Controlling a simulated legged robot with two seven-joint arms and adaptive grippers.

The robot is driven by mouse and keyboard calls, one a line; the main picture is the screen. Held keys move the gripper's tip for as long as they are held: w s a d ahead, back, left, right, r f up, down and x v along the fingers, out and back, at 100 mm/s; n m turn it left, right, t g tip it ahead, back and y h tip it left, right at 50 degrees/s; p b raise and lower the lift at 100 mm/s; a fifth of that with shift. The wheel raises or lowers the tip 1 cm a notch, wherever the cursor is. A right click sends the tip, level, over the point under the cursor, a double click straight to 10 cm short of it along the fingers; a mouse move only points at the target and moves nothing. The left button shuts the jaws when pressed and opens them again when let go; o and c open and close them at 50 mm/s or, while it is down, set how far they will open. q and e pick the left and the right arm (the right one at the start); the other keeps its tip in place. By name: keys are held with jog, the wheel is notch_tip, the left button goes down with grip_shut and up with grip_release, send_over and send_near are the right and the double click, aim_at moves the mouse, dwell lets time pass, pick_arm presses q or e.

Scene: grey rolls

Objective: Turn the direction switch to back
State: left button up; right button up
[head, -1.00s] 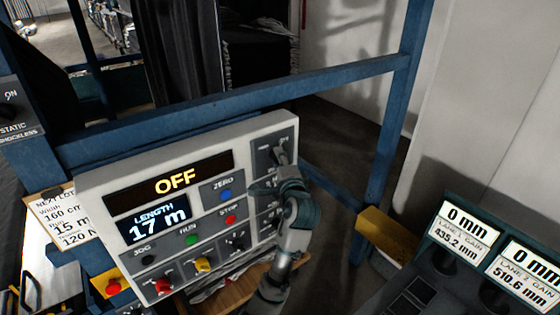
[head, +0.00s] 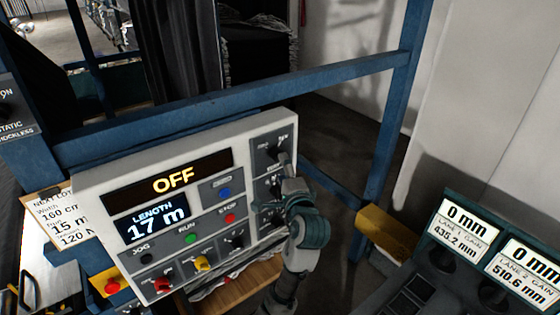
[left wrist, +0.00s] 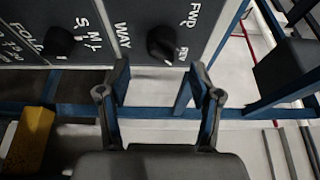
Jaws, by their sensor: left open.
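The control panel (head: 88,185) has a column of dark plates with knobs down its right side. The direction switch is the black knob (left wrist: 163,45) on the plate marked WAY, with FWD above it in the left wrist view. In the head view it is on the top right plate (head: 268,147), partly crowded by my gripper. My left gripper (head: 283,187) is open, its fingertips just short of the knob in the left wrist view (left wrist: 160,72), one on each side. Nothing is held. My right gripper is not in view.
A second knob (left wrist: 60,42), marked FOLD with S, M, L, sits beside the WAY plate. The panel display (head: 172,180) reads OFF. A blue frame rail (head: 330,75) runs behind. A yellow block (head: 384,235) and a console (head: 470,255) stand at right.

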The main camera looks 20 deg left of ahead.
pick_arm(q)
jog(key=v, duration=0.6)
jog(key=shift+f, duration=0.1)
